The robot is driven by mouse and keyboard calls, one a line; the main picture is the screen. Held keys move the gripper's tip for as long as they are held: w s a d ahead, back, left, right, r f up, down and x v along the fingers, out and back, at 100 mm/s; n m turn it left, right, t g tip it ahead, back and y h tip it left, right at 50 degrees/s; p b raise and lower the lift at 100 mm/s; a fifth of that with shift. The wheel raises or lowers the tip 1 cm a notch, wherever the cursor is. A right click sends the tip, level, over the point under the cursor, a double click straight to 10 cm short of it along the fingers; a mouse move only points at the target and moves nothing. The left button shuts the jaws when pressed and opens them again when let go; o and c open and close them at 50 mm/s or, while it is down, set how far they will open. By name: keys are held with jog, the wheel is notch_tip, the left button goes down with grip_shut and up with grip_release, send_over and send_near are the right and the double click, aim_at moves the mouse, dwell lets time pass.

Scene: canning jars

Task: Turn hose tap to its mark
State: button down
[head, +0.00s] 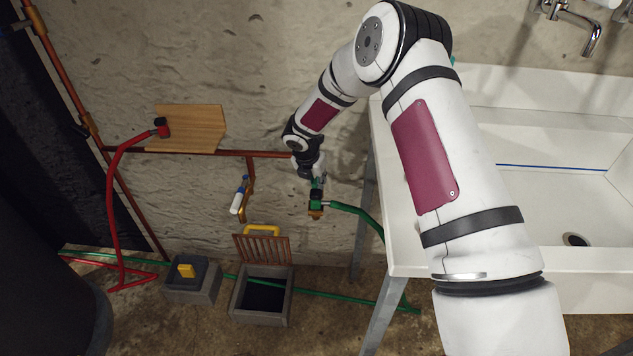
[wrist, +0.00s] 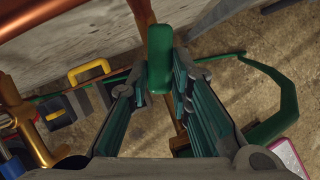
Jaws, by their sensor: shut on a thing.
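The hose tap (head: 316,204) is low on the wall, below the horizontal copper pipe, with a green hose (head: 352,211) running from it to the right. Its green lever (wrist: 159,62) stands between my gripper's fingers in the wrist view. My gripper (head: 314,176) is shut on this lever, and it also shows in the wrist view (wrist: 161,78) with a dark green pad on either side. The fingers and arm hide part of the tap in the head view. I cannot make out the mark in either view.
A white sink (head: 500,110) on grey legs stands close on the right.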

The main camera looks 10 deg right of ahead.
jog(key=shift+w+a+m+g+h+b, duration=0.1)
jog(key=shift+w+m+g+h+b, duration=0.2)
jog(key=shift+m+g+b, duration=1.4)
jog(key=shift+w+a+m+t+h+b, duration=0.15)
jog(key=shift+w+m+h+b, duration=0.45)
jog(key=shift+m, duration=2.3)
jog(key=shift+w+a+m+g+y+b, duration=0.15)
jog(key=shift+m+g+b, duration=0.7)
jog(key=shift+m+b, duration=1.05)
jog(key=shift+m+p, duration=0.4)
jog(key=shift+m, duration=0.2)
jog(key=shift+d, duration=0.1)
jog(key=c, duration=1.4)
grip_release()
jog(key=shift+c, duration=0.2)
